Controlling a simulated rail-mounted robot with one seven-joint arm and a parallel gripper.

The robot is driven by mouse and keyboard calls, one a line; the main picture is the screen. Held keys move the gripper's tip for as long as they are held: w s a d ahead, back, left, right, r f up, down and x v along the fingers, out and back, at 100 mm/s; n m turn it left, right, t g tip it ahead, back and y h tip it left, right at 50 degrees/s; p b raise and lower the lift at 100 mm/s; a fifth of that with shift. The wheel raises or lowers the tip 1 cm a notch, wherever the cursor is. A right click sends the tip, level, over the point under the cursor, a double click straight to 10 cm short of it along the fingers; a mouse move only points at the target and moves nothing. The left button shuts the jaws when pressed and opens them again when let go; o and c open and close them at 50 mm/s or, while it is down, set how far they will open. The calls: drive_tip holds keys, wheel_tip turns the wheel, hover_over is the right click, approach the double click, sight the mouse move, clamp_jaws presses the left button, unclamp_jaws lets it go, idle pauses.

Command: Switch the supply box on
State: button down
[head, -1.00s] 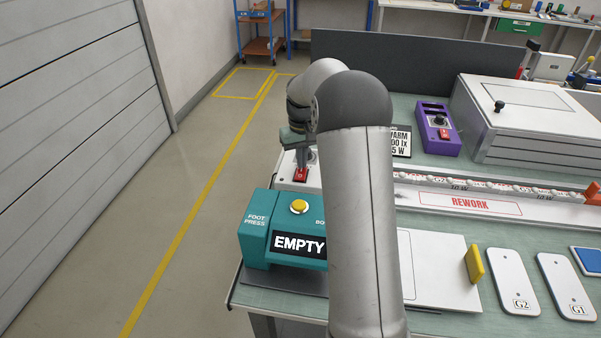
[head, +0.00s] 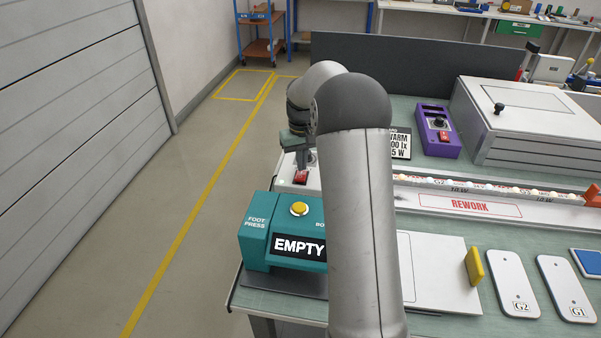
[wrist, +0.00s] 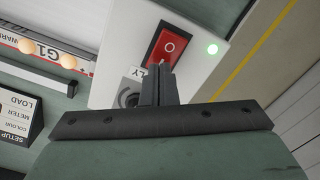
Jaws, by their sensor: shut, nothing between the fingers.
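The supply box (head: 285,178) is a white box behind the teal foot press box, partly hidden by my arm. Its red rocker switch (head: 301,177) shows just below my gripper (head: 303,160). A round dark knob or socket (wrist: 129,96) is partly hidden by the fingers.
The teal box (head: 283,225) reading "EMPTY" stands in front. A strip of glowing lamps (head: 480,186) runs to the right. A purple box (head: 437,132) and a large grey case (head: 530,110) stand behind it. Open floor lies to the left.

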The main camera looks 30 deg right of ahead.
sight(301, 173)
wheel_tip(301, 173, up, 6)
drive_tip(key=p, duration=0.4)
idle(0.5)
drive_tip(key=shift+n, duration=0.4)
drive_tip(key=s+a+r, duration=0.2)
drive_tip(key=s+a, duration=0.2)
drive_tip(key=s, duration=0.1)
drive_tip(key=s+a+r, duration=0.2)
drive_tip(key=s+a, duration=0.1)
drive_tip(key=s, duration=0.2)
drive_tip(key=s+a+r, duration=0.2)
drive_tip(key=s+a, duration=0.2)
drive_tip(key=s, duration=0.1)
drive_tip(key=shift+s+a, duration=0.3)
drive_tip(key=s+a+f, duration=0.2)
drive_tip(key=s, duration=0.7)
drive_tip(key=s+a+f, duration=0.1)
drive_tip(key=s+a, duration=0.2)
drive_tip(key=s, duration=0.6)
drive_tip(key=shift+s+a+f+t, duration=0.2)
drive_tip(key=shift+a+f+t, duration=0.15)
drive_tip(key=shift+f+t, duration=0.05)
